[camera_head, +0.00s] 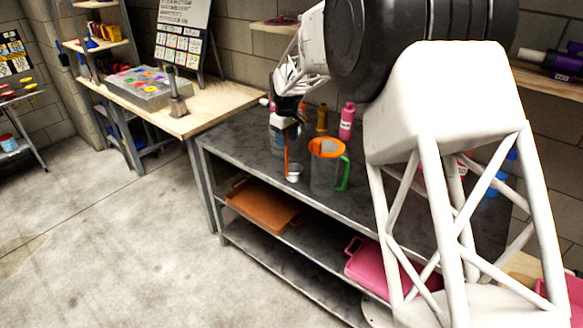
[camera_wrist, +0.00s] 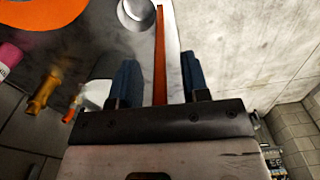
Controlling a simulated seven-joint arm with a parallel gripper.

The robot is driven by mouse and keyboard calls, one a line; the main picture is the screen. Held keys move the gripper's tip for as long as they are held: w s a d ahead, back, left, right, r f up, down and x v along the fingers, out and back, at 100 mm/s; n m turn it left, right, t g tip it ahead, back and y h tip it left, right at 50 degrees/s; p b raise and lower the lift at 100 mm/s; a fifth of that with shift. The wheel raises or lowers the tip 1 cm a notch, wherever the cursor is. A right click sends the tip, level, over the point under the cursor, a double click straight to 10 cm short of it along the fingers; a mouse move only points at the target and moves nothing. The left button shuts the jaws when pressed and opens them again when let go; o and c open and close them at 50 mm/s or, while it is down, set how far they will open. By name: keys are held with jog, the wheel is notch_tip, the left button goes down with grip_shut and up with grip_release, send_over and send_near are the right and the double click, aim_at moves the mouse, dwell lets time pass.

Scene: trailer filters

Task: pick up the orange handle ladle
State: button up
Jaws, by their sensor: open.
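The ladle's thin orange handle (camera_head: 287,155) rises near the front edge of the dark bench, with its grey-white bowl at the lower end. In the wrist view the orange handle (camera_wrist: 161,45) runs lengthwise between my two blue fingers, and the round bowl (camera_wrist: 135,14) lies just beyond the fingertips. My gripper (camera_wrist: 161,65) is open around the handle, with a visible gap on each side. In the head view my gripper (camera_head: 286,118) points down at the handle's upper end, which it partly hides.
A grey pitcher (camera_head: 325,178) with orange rim and green handle stands right of the ladle. A pink bottle (camera_head: 347,122) and an amber bottle (camera_head: 322,119) stand behind. The dark bench (camera_head: 228,142) has free room to the left; a wooden table (camera_head: 215,110) adjoins it.

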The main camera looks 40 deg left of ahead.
jog(key=shift+f, duration=0.35)
dwell(0.3)
grip_shut()
jog(key=shift+r, duration=0.1)
